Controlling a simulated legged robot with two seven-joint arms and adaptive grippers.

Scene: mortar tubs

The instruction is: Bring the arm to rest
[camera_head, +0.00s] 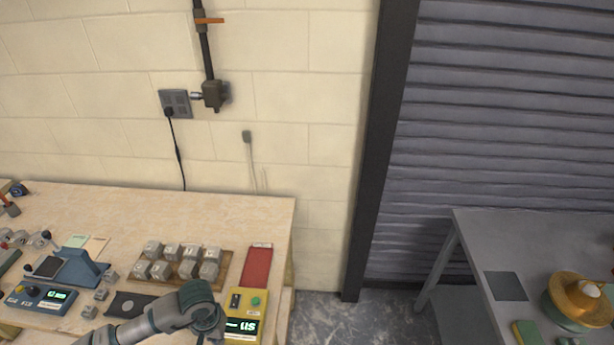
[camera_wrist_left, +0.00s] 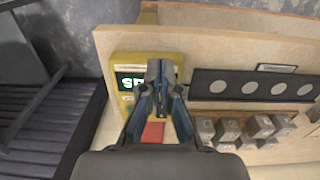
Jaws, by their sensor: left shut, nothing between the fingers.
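My left arm comes in along the bottom of the head view, over the front of the wooden bench (camera_head: 110,204). Its gripper (camera_head: 212,336) is at the lower edge there, partly cut off, beside the yellow box with a green display (camera_head: 251,337). In the left wrist view the gripper (camera_wrist_left: 161,72) has its fingers together with nothing between them. It is in front of the yellow box (camera_wrist_left: 120,62) and covers part of it. I cannot tell whether it touches the box. My right gripper is in neither view.
Several grey blocks (camera_head: 160,270) stand on a wooden board beside a red mat (camera_head: 257,266). Left of them are a blue device (camera_head: 86,268) and a blue display box (camera_head: 40,299). A grey table (camera_head: 490,235) with a brass-coloured object (camera_head: 577,299) stands right, across a floor gap.

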